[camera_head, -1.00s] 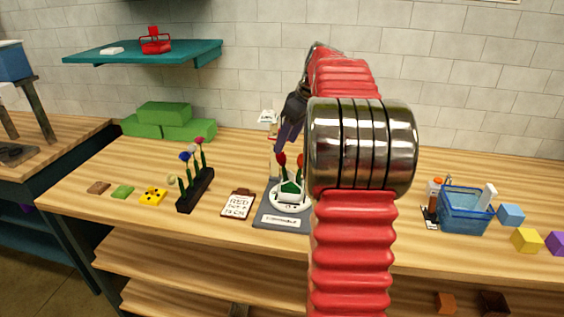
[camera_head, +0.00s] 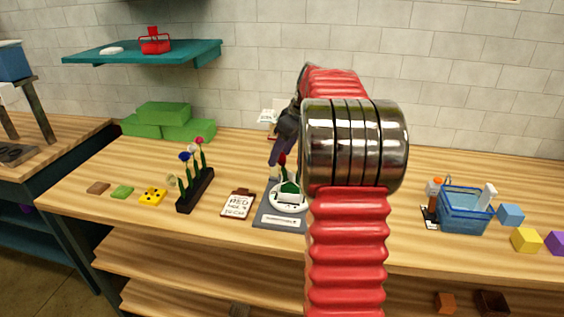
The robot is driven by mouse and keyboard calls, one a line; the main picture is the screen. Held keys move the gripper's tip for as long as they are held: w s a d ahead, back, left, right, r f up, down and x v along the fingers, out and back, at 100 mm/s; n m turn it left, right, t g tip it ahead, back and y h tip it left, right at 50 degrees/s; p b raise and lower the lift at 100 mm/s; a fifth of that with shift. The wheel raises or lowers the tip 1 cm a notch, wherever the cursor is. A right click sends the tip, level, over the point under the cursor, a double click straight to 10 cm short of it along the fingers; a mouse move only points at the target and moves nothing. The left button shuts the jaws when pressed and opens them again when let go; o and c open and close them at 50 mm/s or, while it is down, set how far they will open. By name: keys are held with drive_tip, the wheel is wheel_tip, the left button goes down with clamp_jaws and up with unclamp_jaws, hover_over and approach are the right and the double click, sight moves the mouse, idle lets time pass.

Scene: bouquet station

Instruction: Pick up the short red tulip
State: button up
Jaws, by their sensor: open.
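A second flower with a dark red head (camera_head: 199,140) stands in the black rack (camera_head: 195,191) to the left, with a blue and a pale one. I cannot tell which red flower is shorter, as my arm hides part of the dish. My dark gripper (camera_head: 272,161) is open, pointing down just left of the red tulip's head at the dish. It appears apart from the tulip, though depth is unclear.
The dish is on a grey mat (camera_head: 268,216). A clipboard (camera_head: 238,204) lies to its left. A blue basket (camera_head: 464,211) and coloured cubes (camera_head: 526,240) are at the right. Green blocks (camera_head: 163,113) are stacked at the back left. The counter between rack and clipboard is clear.

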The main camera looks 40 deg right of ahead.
drive_tip(key=shift+c, duration=0.3)
drive_tip(key=c, duration=0.8)
drive_tip(key=shift+r, duration=0.1)
drive_tip(key=shift+w+a+r, duration=0.1)
drive_tip(key=shift+w+r, duration=0.05)
drive_tip(key=shift+r, duration=0.95)
drive_tip(key=shift+w+a+r, duration=0.15)
drive_tip(key=shift+w+r, duration=0.05)
drive_tip(key=shift+r, duration=0.95)
drive_tip(key=shift+w+a+r, duration=0.1)
drive_tip(key=shift+w+r, duration=0.05)
drive_tip(key=shift+r, duration=0.95)
drive_tip(key=s+a, duration=0.8)
drive_tip(key=a, duration=0.3)
drive_tip(key=shift+s, duration=0.3)
drive_tip(key=shift+a, duration=0.1)
